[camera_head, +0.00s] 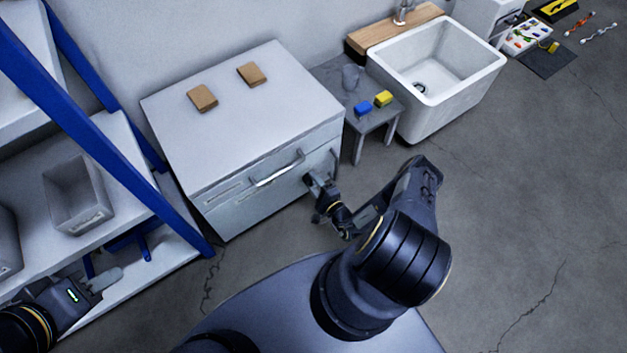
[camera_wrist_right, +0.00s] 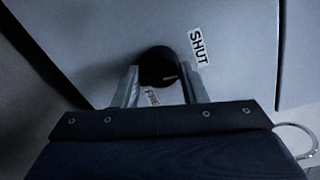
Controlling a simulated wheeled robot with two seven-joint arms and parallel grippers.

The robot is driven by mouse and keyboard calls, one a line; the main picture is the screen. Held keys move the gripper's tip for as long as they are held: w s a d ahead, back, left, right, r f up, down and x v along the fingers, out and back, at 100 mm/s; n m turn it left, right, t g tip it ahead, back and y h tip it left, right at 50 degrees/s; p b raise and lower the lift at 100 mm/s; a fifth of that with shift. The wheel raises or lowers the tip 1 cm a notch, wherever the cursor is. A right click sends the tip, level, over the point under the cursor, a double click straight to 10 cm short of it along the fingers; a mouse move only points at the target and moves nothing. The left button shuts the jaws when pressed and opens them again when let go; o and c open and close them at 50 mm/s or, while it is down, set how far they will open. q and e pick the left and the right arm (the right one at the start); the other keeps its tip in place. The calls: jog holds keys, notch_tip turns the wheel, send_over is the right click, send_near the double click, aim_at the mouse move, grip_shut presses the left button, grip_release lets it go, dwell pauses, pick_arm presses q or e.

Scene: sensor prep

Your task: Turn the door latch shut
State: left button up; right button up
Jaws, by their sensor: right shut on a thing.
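The door latch is a round black knob (camera_wrist_right: 158,66) with a short pale pointer line, on the grey front of the cabinet (camera_head: 265,195). A white label reading SHUT (camera_wrist_right: 199,46) is to the right of the knob in the right wrist view. A second label (camera_wrist_right: 152,97) below it is partly hidden and hard to read. My right gripper (camera_wrist_right: 165,84) has its two fingers on either side of the knob, shut on it. In the head view my right gripper (camera_head: 314,181) is at the cabinet's right front. My left gripper (camera_head: 105,279) is at lower left, away from the cabinet; its opening is unclear.
A bar handle (camera_head: 278,170) sticks out left of my right gripper. Two brown blocks (camera_head: 202,98) lie on the cabinet top. A small grey table (camera_head: 374,121) with sponges and a white sink (camera_head: 450,95) stand right. A blue-framed shelf (camera_head: 125,165) is left.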

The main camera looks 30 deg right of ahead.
jog(key=shift+d+r+n+p, duration=0.2)
jog(key=shift+n+p, duration=0.15)
jog(key=shift+n, duration=0.25)
jog(key=shift+f, duration=0.1)
jog(key=o, duration=0.9)
jog(key=shift+a, duration=0.1)
jog(key=shift+o, duration=0.2)
jog(key=s+p, duration=0.2)
jog(key=s, duration=0.5)
jog(key=shift+s+d+r, duration=0.2)
jog(key=shift+s+d, duration=0.1)
jog(key=shift+s, duration=0.05)
